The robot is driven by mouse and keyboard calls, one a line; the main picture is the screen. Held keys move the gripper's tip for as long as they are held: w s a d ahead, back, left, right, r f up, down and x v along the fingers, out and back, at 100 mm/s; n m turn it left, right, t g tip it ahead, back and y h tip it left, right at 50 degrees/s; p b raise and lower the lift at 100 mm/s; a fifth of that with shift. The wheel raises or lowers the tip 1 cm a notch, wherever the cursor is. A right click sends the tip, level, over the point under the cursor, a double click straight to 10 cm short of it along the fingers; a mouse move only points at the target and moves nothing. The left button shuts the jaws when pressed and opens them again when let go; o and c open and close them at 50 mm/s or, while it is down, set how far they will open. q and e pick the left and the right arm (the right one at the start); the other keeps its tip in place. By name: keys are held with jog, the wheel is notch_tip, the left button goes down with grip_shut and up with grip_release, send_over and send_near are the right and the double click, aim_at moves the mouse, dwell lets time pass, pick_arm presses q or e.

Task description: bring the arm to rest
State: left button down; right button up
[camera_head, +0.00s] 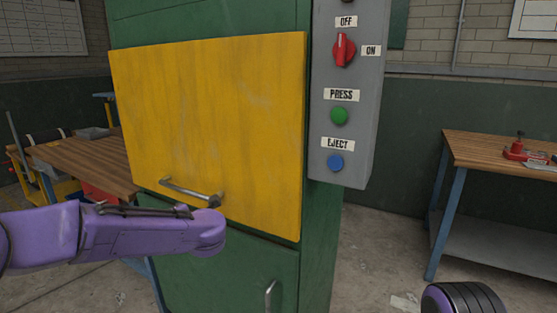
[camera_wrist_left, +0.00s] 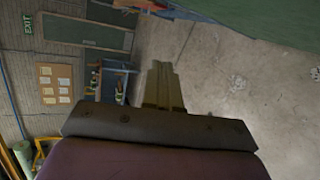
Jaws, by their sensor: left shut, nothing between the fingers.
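My left arm (camera_head: 110,235) comes in from the left in the head view, in front of the green cabinet. Its rounded purple end is just below the bar handle (camera_head: 190,192) of the yellow panel; I cannot tell whether they touch. My left gripper (camera_wrist_left: 163,85) shows in the left wrist view with its fingers together and nothing between them. The gripper fingers cannot be made out in the head view. A ribbed black and purple part of my own body shows at the bottom right; my right gripper is not seen.
The green cabinet (camera_head: 325,240) carries the yellow panel (camera_head: 215,110) and a grey control box (camera_head: 345,185) with a red switch and green and blue buttons. Workbenches stand left (camera_head: 85,160) and right (camera_head: 490,150). The wrist view shows open concrete floor (camera_wrist_left: 225,90).

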pick_arm(q)
jog(key=s+d+f+m+h+p, duration=0.1)
jog(key=s+f+m+h, duration=0.1)
jog(key=s+f+m, duration=0.55)
jog(key=s+d+f+m+h+p, duration=0.1)
jog(key=s+f+m+h, duration=0.2)
jog(key=f, duration=0.7)
jog(key=s+d+f+m+h+p, duration=0.1)
jog(key=s+f+m, duration=0.5)
jog(key=f+m, duration=0.15)
jog(key=s+a+f+m+g+p, duration=0.1)
jog(key=s+a+f+g, duration=0.1)
jog(key=s, duration=0.7)
jog(key=s+a+f+m+g+p, duration=0.1)
jog(key=s+f+m+g, duration=0.1)
jog(key=s, duration=0.7)
jog(key=s+a+f+m+g+h+p, duration=0.1)
jog(key=s+f, duration=0.3)
jog(key=s, duration=0.5)
jog(key=shift+s+a+m+g+p, duration=0.2)
jog(key=shift+a+m+g+p, duration=0.2)
jog(key=shift+a+g, duration=0.3)
jog(key=shift+w+a, duration=0.1)
